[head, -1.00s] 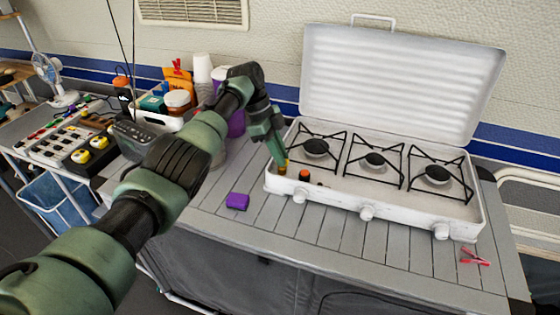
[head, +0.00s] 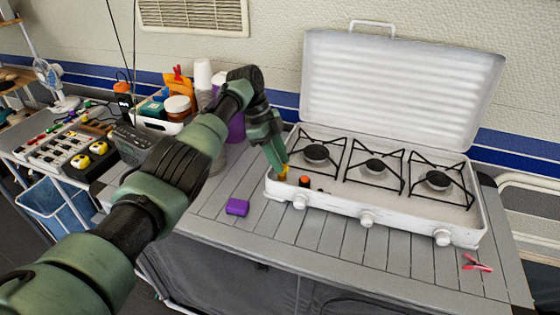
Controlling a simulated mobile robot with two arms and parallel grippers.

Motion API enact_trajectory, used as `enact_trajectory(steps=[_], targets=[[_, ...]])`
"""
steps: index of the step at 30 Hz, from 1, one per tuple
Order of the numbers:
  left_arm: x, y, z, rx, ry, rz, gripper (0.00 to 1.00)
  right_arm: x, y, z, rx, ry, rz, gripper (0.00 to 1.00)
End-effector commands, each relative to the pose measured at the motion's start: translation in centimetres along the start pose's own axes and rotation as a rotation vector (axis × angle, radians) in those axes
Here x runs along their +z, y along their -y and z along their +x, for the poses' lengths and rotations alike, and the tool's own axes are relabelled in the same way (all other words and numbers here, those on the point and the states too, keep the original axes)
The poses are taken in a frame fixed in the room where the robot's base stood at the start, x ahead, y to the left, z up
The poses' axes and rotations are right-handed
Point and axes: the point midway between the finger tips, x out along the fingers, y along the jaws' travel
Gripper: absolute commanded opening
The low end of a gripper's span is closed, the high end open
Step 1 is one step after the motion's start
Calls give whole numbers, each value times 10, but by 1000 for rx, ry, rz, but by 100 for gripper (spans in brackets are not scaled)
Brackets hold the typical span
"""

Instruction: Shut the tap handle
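The white camping stove (head: 405,217) stands on the slatted grey table with its lid raised. A small yellow piece (head: 283,173) shows at the stove's left end, right at the tips of my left gripper (head: 281,168). It may be the tap handle, but it is too small and too covered to be sure. My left gripper points down over the stove's left edge. Its fingers look close together, and I cannot tell whether they are apart or closed on the yellow piece. A small orange-topped dark piece (head: 304,181) sits just right of it. My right gripper is out of view.
A purple block (head: 237,207) lies on the table left of the stove. A red clip (head: 477,263) lies at the front right. A white bin (head: 160,127) with jars, cups and a radio (head: 132,141) stand behind my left arm. The table's front strip is mostly clear.

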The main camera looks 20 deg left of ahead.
Motion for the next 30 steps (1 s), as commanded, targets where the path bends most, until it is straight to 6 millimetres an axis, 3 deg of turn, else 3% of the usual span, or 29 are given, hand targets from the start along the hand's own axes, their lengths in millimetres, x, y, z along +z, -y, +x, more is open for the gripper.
enact_trajectory(steps=[12, 30], targets=[[1, 0, -64, -1, 0, -1, 34, 1, 0, 10, 0, 0, 0, 36], [1, 0, -71, 2, 1, -1, 34, 0, 0, 10, 0, 0, 0, 36]])
